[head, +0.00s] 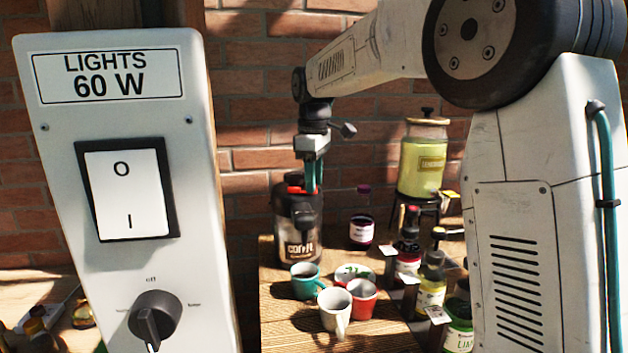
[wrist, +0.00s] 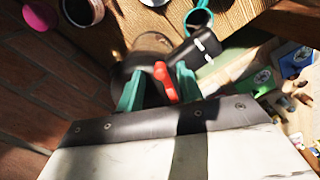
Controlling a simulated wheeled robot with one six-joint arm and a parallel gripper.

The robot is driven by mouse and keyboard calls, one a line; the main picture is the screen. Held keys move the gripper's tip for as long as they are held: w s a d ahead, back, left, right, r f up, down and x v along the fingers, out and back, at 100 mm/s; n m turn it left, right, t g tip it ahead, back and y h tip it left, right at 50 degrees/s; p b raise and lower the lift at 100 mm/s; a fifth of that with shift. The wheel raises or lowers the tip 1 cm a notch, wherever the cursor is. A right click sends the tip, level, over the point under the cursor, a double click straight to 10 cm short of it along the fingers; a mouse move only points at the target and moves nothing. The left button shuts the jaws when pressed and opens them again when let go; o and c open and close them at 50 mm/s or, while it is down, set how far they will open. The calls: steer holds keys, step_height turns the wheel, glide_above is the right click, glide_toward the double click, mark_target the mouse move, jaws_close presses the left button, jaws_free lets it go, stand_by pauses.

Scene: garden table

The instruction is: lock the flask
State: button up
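The flask (head: 301,241) is a dark, shiny pot with a black lid and handle, standing upright at the back left of the wooden table. A red lever (head: 294,189) shows on its lid. My gripper (head: 312,188) points down at the lid from above, with teal fingers. In the wrist view the gripper (wrist: 157,85) is open, and the red lever (wrist: 165,82) stands between the fingers, closer to the right one. I cannot tell if it touches. The flask's black handle (wrist: 197,46) is beyond the right finger. The flask's body is partly hidden below the gripper.
Several mugs, including a teal mug (head: 305,280) and a white mug (head: 335,310), stand in front of the flask. A dark jar (head: 361,232), bottles and a yellow drink dispenser (head: 422,165) stand to the right. A light-switch panel (head: 130,200) fills the left foreground. A brick wall is behind.

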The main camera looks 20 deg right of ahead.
steer(key=shift+f, duration=0.3)
jaws_close()
